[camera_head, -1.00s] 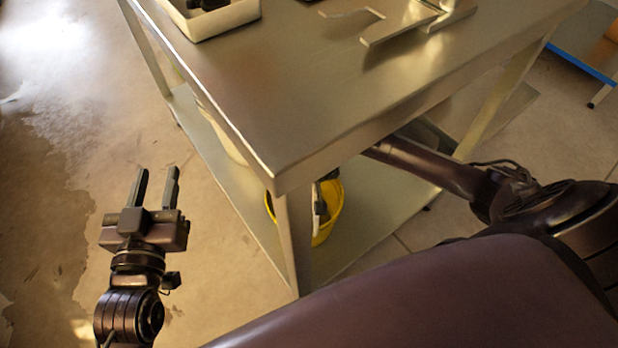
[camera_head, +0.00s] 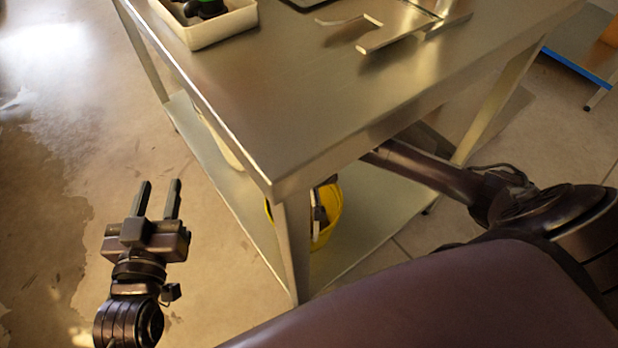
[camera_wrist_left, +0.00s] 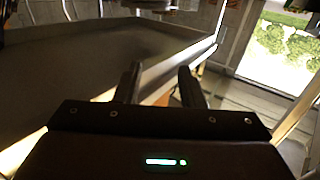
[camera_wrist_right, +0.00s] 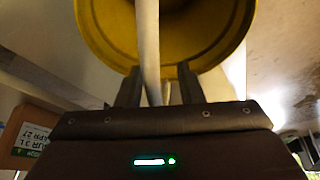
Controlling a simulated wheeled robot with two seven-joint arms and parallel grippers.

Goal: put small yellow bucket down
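The small yellow bucket (camera_head: 335,212) shows under the metal table, partly hidden behind the near table leg; it appears to stand on the lower shelf (camera_head: 378,205). In the right wrist view the bucket (camera_wrist_right: 212,40) fills the top, its round mouth toward the camera. My right gripper (camera_wrist_right: 159,88) is close to the bucket's rim, its fingers apart. A pale bar (camera_wrist_right: 148,40) runs between the fingers; I cannot tell whether it is touched. In the head view the right gripper is mostly hidden by the table. My left gripper (camera_head: 158,190) is open and empty, left of the table.
The metal table (camera_head: 285,110) bears a white tray (camera_head: 215,30) and metal brackets (camera_head: 400,35). Its near leg (camera_head: 293,245) and top edge stand close to my right arm. The floor (camera_head: 75,170) left of the table is clear. A blue-edged surface (camera_head: 580,68) is at far right.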

